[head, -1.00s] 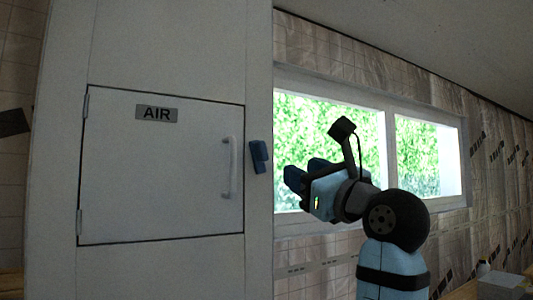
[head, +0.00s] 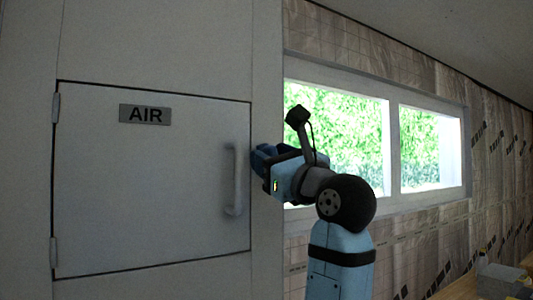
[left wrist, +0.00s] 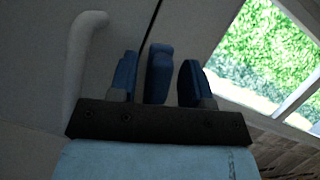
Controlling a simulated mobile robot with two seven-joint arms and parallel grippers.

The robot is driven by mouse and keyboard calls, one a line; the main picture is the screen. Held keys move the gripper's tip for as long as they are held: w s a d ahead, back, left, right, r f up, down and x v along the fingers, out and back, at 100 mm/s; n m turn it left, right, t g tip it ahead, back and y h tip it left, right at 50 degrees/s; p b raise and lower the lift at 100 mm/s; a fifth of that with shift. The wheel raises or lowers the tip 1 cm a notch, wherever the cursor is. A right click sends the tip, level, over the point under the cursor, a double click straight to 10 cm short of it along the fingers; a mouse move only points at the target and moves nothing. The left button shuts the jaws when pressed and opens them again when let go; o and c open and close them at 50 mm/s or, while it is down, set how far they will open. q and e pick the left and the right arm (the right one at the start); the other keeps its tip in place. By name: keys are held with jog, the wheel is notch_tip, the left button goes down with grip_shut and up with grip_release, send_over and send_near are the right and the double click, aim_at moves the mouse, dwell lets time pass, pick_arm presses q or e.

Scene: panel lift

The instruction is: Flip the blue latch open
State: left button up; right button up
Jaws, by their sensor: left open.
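The blue latch (left wrist: 160,73) shows in the left wrist view as a blue upright piece standing on the pale panel face. It lies between the two blue fingers of my left gripper (head: 264,158). My right gripper is not in view.
The closed door (head: 150,200) has an AIR label (head: 145,115) and a grey vertical handle (head: 235,180) just left of my gripper. The handle also shows in the left wrist view (left wrist: 78,65). A window (head: 340,145) is on the wall behind to the right.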

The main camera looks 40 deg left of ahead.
pick_arm(q)
jog(key=shift+s+d+r, duration=0.1)
jog(key=c, duration=0.8)
jog(key=shift+w+d+r+m+t+h+p, duration=0.15)
jog(key=shift+m+t+p, duration=0.25)
jog(key=shift+m, duration=0.45)
jog(key=shift+w+m+t+h+p, duration=0.2)
jog(key=shift+m+t, duration=0.3)
jog(key=shift+m, duration=0.35)
jog(key=shift+m+t, duration=0.4)
jog(key=shift+m, duration=0.2)
jog(key=shift+w, duration=0.1)
jog(key=o, duration=0.8)
jog(key=shift+f, duration=0.25)
